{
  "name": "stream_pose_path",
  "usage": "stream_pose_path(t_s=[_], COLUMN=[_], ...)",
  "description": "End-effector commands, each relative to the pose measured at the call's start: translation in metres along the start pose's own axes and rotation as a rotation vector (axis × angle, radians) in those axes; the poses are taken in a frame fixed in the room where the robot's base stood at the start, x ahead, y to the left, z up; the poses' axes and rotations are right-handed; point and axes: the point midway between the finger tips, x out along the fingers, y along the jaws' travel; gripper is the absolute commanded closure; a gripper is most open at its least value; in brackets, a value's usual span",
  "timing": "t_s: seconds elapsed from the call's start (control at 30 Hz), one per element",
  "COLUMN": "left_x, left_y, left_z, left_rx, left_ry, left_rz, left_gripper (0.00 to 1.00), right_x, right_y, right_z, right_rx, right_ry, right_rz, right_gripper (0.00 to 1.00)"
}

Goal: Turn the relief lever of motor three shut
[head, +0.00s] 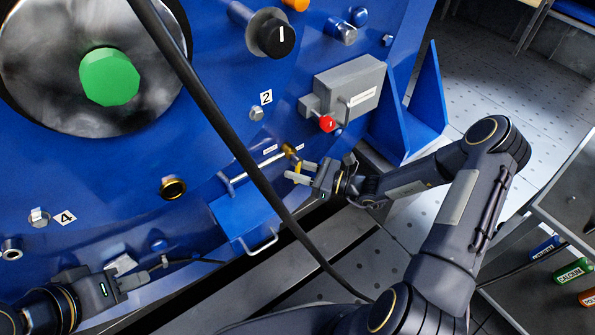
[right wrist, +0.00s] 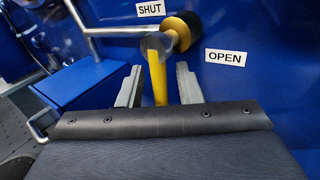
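The relief lever is a yellow bar (right wrist: 158,80) on a brass-coloured round fitting with a dark end (right wrist: 182,30). In the head view the yellow lever (head: 291,154) sits on the blue machine's lower front. A SHUT label (right wrist: 149,8) is above it and an OPEN label (right wrist: 226,57) to its right. My right gripper (right wrist: 158,87) is open, one finger on each side of the bar, with gaps visible; in the head view it (head: 298,172) is at the lever. My left gripper (head: 128,272) looks open near a thin cable at the lower left.
A pale pipe (right wrist: 120,32) runs beside the lever. A blue box with a handle (head: 245,218) juts out left of my right gripper. A black cable (head: 210,105) hangs across the view. Above are a grey box (head: 352,88) and a red knob (head: 327,123). Plates numbered 2 (head: 266,97) and 4 (head: 64,217) show.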

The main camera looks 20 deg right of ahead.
Motion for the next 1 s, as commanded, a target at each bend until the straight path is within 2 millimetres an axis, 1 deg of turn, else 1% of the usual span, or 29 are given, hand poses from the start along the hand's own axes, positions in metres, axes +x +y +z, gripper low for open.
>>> stream_pose_path(t_s=[0.23, 0.27, 0.5, 0.83, 1.0], left_x=[0.0002, 0.0002, 0.0002, 0.0, -0.001], left_y=[-0.0001, 0.0, -0.0001, 0.0, 0.0004], left_z=[0.0001, 0.0001, 0.0001, 0.0, -0.0005], left_rx=[0.0, 0.0, 0.0, 0.0, 0.0], left_ry=[0.0, 0.0, 0.0, 0.0, 0.0], left_rz=[0.0, 0.0, 0.0, 0.0, 0.0], left_gripper=[0.64, 0.64, 0.64, 0.64, 0.64], right_x=[0.0015, 0.0015, 0.0013, 0.0012, 0.0019], right_y=[-0.0001, -0.0001, -0.0001, -0.0001, 0.0009], right_z=[0.0002, 0.0002, 0.0002, 0.0002, 0.0003], right_rx=[-0.001, -0.001, -0.001, 0.002, 0.03], right_ry=[0.001, 0.001, 0.001, -0.001, -0.02], right_rz=[0.0, 0.0, 0.0, 0.0, 0.001], right_gripper=[0.68, 0.69, 1.0, 1.0, 1.0])
